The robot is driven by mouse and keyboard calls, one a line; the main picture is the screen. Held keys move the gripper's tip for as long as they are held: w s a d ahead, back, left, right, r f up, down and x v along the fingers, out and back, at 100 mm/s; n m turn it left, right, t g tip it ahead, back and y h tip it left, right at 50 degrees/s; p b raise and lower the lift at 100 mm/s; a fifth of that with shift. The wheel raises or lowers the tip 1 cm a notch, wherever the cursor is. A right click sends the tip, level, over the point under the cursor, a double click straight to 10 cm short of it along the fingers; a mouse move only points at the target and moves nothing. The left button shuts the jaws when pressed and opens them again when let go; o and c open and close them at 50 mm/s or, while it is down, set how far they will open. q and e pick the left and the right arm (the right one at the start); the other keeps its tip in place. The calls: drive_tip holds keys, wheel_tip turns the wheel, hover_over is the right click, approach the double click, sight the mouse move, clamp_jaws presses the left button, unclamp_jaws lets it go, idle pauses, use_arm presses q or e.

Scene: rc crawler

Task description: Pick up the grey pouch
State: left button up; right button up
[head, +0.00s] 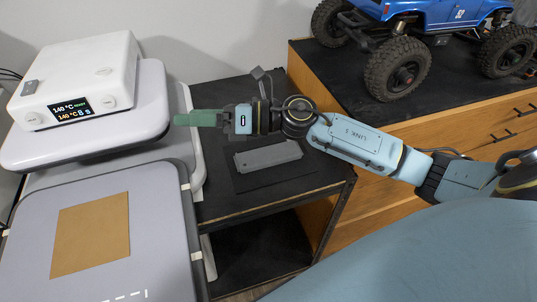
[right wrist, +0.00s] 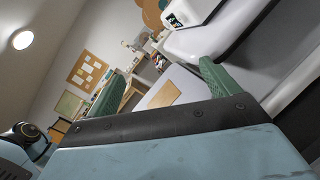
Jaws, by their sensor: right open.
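A flat grey piece (head: 268,156), which looks like the grey pouch, lies on a dark mat (head: 243,177) on the black-topped cart. My right gripper (head: 185,119) reaches in from the right, above and to the left of the grey piece, with its green fingers pointing left toward the heat press. In the right wrist view my right gripper (right wrist: 163,86) has its two green fingers wide apart with nothing between them. The grey piece does not show in the right wrist view. My left gripper is not in view.
A white heat press (head: 85,68) with a lit display stands at the left. A tan sheet (head: 92,235) lies on its grey lower plate (head: 165,255). A blue crawler truck (head: 455,14) stands on the black-topped wooden cabinet (head: 375,170) at the right. The cart top (head: 230,208) is mostly clear.

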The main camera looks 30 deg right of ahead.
drive_tip(key=d+f+n+g+h, duration=0.3)
drive_tip(key=d+f+n+g, duration=0.15)
drive_tip(key=n, duration=0.25)
drive_tip(key=n+g+h, duration=0.3)
drive_tip(key=g+h, duration=0.1)
drive_tip(key=h, duration=0.5)
approach(269, 153)
drive_tip(key=x, duration=0.2)
drive_tip(key=p+x, duration=0.1)
drive_tip(key=shift+s+a+f, duration=0.1)
drive_tip(key=shift+s, duration=0.15)
drive_tip(key=shift+w+p+x, duration=0.15)
drive_tip(key=shift+p+x, duration=0.2)
drive_tip(key=shift+x, duration=1)
drive_tip(key=shift+w+p+x, duration=0.15)
drive_tip(key=shift+p+x, duration=0.2)
drive_tip(key=shift+x, duration=1)
drive_tip(key=shift+n, duration=0.3)
drive_tip(key=shift+c, duration=0.5)
drive_tip(key=c, duration=1)
